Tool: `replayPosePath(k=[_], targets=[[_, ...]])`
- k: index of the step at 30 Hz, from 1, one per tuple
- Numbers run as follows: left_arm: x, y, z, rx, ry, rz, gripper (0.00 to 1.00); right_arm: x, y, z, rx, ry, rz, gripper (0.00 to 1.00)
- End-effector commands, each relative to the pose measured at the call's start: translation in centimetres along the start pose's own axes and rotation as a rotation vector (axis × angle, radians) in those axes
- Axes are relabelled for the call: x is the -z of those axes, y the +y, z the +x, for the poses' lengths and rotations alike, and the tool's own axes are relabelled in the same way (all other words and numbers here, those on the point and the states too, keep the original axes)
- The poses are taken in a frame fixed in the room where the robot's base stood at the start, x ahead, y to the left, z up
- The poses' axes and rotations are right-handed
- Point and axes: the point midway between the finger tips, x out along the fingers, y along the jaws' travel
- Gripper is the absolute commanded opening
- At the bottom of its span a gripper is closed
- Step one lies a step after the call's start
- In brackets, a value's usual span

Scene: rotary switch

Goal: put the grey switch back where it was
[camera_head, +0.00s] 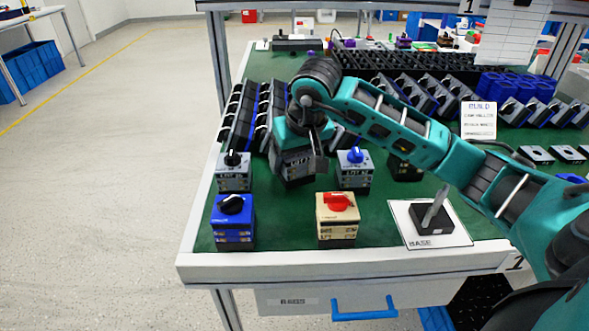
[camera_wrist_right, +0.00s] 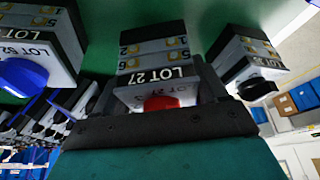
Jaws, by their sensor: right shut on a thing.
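My right gripper (camera_head: 303,152) is shut on a grey switch (camera_head: 297,172), between two other grey switches at the left of the green bench top. The arm hides most of its top in the head view. In the right wrist view the held grey switch (camera_wrist_right: 152,52) is a layered block with a "LOT 27" label and a red knob, between the fingers of the right gripper (camera_wrist_right: 158,88). It looks slightly tilted in the head view. I cannot tell whether its underside touches the bench. My left gripper is not in view.
A black-knobbed grey switch (camera_head: 234,178) stands left and a blue-knobbed one (camera_head: 354,177) right. In front are a blue switch (camera_head: 233,225), a beige switch (camera_head: 337,222) and a black base with a grey lever (camera_head: 433,218) on a white card. Racks of switches (camera_head: 262,112) stand behind.

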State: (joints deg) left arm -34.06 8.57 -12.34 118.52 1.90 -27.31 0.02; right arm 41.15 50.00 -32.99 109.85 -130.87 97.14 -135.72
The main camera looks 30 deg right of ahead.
Motion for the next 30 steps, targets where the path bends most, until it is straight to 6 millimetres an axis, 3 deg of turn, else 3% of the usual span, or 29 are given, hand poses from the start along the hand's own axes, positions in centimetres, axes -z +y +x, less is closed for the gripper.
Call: replayPosePath(k=[4,16,17,24,30], targets=[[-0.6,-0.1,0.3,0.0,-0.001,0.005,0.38,-1.0,-0.1,2.2,0.001,-0.002,0.001,0.29],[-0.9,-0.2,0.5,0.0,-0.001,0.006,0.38,-1.1,0.0,2.8,0.0,0.002,0.0,0.29],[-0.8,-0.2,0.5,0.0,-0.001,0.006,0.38,-1.1,0.0,2.7,0.0,0.0,0.0,0.74],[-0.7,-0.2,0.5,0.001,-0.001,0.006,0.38,-1.1,0.0,2.7,0.0,-0.001,0.0,0.97],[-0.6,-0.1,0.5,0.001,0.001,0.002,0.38,-1.1,0.0,2.7,0.0,-0.001,0.0,0.98]])
